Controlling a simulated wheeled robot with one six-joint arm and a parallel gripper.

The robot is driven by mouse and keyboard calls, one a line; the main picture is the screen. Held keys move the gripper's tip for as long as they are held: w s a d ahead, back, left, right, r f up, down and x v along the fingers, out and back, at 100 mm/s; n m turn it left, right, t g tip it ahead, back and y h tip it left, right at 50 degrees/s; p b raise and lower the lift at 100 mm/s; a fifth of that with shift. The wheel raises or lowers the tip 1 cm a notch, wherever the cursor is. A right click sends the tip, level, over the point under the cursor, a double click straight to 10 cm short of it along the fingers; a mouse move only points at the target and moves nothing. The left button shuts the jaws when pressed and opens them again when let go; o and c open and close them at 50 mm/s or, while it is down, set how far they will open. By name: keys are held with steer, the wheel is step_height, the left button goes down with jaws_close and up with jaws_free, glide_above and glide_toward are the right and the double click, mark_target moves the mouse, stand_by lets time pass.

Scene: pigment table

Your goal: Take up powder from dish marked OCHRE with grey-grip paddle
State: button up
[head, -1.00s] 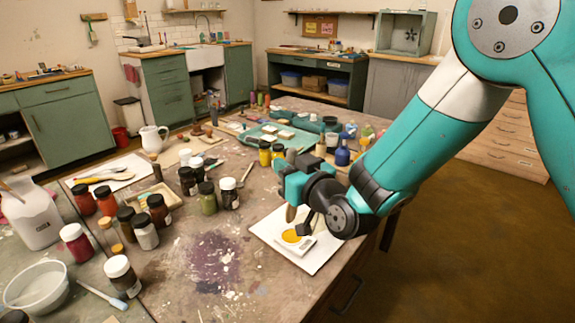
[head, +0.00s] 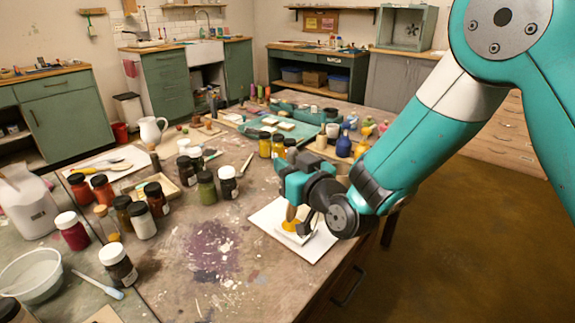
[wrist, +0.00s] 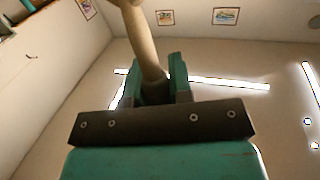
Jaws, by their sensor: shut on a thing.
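A white dish with yellow-orange powder (head: 289,226) rests on a white square board (head: 263,222) near the table's right edge. No marking on it can be read. My gripper (head: 293,188) is over the dish, shut on a paddle (head: 291,213). The paddle points down, and its lower end appears to be at the powder; whether it is in the powder or just in front is unclear. In the wrist view the paddle's pale, beige-looking grip (wrist: 143,40) stands between the teal fingers (wrist: 153,90). A dark part of my gripper hides the dish's right side.
Several pigment jars (head: 206,190) stand left of the board, and yellow jars (head: 265,145) and blue bottles (head: 344,145) stand behind my gripper. The stained table middle (head: 215,245) is clear.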

steer(key=shift+f+b, duration=0.65)
stand_by(1.6)
steer(key=shift+r, duration=0.1)
step_height(320, 180, up, 7)
steer(key=p, duration=0.5)
steer(key=shift+p, duration=0.3)
steer(key=shift+o, duration=0.3)
